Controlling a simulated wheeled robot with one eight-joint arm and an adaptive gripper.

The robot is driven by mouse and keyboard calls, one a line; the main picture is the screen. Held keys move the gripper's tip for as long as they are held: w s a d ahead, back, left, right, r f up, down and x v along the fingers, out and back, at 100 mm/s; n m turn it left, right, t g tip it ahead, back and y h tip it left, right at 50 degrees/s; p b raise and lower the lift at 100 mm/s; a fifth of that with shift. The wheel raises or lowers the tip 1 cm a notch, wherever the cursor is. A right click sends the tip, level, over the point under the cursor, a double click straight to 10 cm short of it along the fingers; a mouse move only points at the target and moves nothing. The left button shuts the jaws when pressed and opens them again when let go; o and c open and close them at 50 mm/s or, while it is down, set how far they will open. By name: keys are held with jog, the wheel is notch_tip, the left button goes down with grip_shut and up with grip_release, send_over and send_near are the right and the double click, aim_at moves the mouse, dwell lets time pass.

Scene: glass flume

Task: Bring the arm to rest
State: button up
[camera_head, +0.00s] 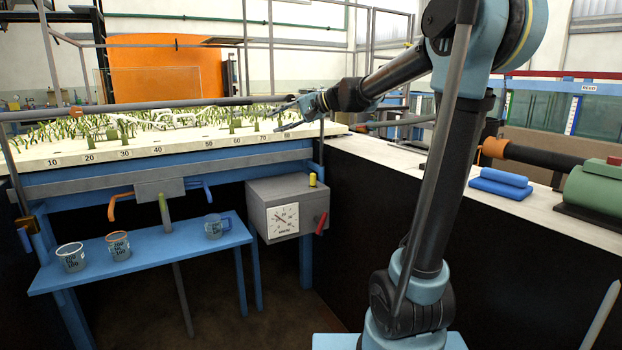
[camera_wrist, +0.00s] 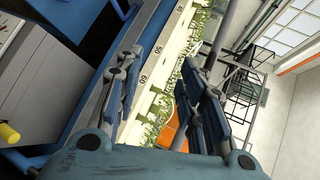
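My arm is raised at the right of the head view and bends over toward the left. My gripper (camera_head: 290,106) is above the right end of the planted flume bed (camera_head: 190,148), near the 70 mark. In the wrist view my gripper (camera_wrist: 160,100) has its two blue fingers spread well apart, with nothing between them. Behind the fingers in that view lie the scale strip (camera_wrist: 150,65) and green plants. In the head view the gripper is small and seen from the side.
A blue bench (camera_head: 150,253) bears three cups. A grey box with a dial (camera_head: 287,217) and red lever stands beside it. On the white counter at right lie a blue block (camera_head: 499,183) and a green motor (camera_head: 597,190). A thin rail (camera_head: 150,104) runs above the plants.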

jog(key=s+d+f+n+g+h, duration=0.1)
jog(key=s+d+f+n+h, duration=0.2)
jog(key=s+d+f+h, duration=1)
jog(key=s+d+f, duration=1.8)
jog(key=s+f, duration=0.2)
jog(key=f, duration=0.1)
jog(key=shift+d+f+g, duration=0.2)
jog(key=shift+d+g, duration=0.1)
jog(key=shift+w+f, duration=0.2)
jog(key=shift+w, duration=0.25)
jog(key=shift+s, duration=0.1)
